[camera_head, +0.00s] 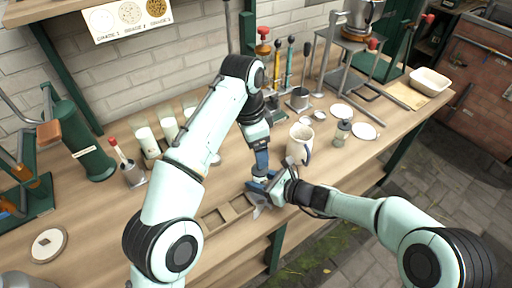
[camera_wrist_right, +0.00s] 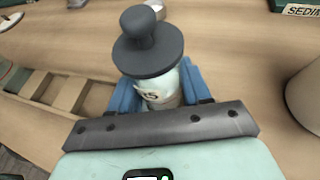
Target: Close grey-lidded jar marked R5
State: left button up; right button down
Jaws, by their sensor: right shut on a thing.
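The jar (camera_wrist_right: 160,92) is pale, with a partly hidden label on which a 5 shows. It stands between the blue fingers of my right gripper (camera_wrist_right: 158,88), which is shut on its body. Its dark grey lid (camera_wrist_right: 148,50), a wide disc with a round knob, sits over the jar's mouth; I cannot tell whether it is fully seated. In the head view my right gripper (camera_head: 268,188) is low at the bench's front part. My left gripper (camera_head: 262,162) points down close above the jar; its fingertips overlap the jar area, so their opening is unclear.
A wooden compartment tray (camera_head: 228,213) lies left of the right gripper. A cream mug (camera_head: 302,136) stands close on the right. Several tools fill the back.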

jog(key=shift+c, duration=2.2)
grip_release()
jog(key=p+v, duration=0.1)
jog(key=v, duration=1.2)
jog(key=shift+d+p, duration=0.15)
jog(key=shift+p, duration=0.25)
pick_arm(q)
notch_tip(320, 180, up, 2)
jog(key=shift+r, duration=0.1)
pick_arm(e)
jog(key=shift+s, duration=0.1)
jog(key=shift+d, duration=0.1)
